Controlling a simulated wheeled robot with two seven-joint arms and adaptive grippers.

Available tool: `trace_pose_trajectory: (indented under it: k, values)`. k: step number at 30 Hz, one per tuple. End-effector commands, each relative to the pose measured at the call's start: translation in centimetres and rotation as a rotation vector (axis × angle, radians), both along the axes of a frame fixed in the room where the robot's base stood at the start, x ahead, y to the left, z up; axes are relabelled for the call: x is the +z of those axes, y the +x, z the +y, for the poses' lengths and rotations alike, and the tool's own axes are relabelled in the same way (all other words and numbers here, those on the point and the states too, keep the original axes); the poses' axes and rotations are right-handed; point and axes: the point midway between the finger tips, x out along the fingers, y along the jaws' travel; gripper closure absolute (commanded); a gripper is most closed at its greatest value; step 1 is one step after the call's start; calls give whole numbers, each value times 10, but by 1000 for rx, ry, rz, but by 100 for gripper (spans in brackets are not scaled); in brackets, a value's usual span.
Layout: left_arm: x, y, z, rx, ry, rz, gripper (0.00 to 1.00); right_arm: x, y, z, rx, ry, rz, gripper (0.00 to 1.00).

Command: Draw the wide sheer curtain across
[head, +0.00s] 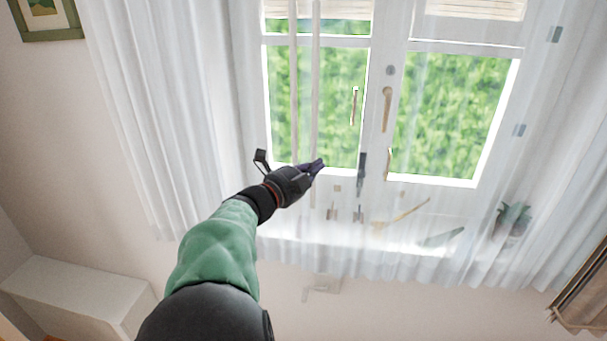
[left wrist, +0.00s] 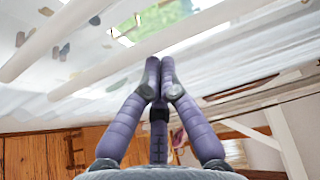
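A white sheer curtain hangs in folds left of the window (head: 170,110). Thin sheer fabric also hangs over the window (head: 455,120), and a bunch of folds hangs at its right (head: 575,200). Two pale vertical rods hang before the left pane; the right-hand rod (head: 316,80) runs down to my left gripper (head: 317,168). In the left wrist view the purple fingers (left wrist: 159,68) have their tips together, with a pale rod (left wrist: 110,72) crossing close behind them. I cannot see anything pinched between them. My right gripper is in neither view.
The window sill (head: 350,240) carries small items and a potted plant (head: 513,218) behind the sheer fabric. A white cabinet (head: 75,290) stands at lower left, a brown woven object (head: 582,295) at lower right. A framed picture (head: 45,15) hangs at upper left.

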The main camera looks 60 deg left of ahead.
Motion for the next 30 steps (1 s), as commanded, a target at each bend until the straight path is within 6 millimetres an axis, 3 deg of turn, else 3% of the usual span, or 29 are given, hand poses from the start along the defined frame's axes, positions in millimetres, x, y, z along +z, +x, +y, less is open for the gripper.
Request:
trace_pose_trajectory:
  k: [21, 30]
  values:
    - [-1, -81, -31, 6, 0, 2, 100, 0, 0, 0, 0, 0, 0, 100]
    - [0, -104, -40, 3, 0, 2, 100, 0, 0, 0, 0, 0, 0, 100]
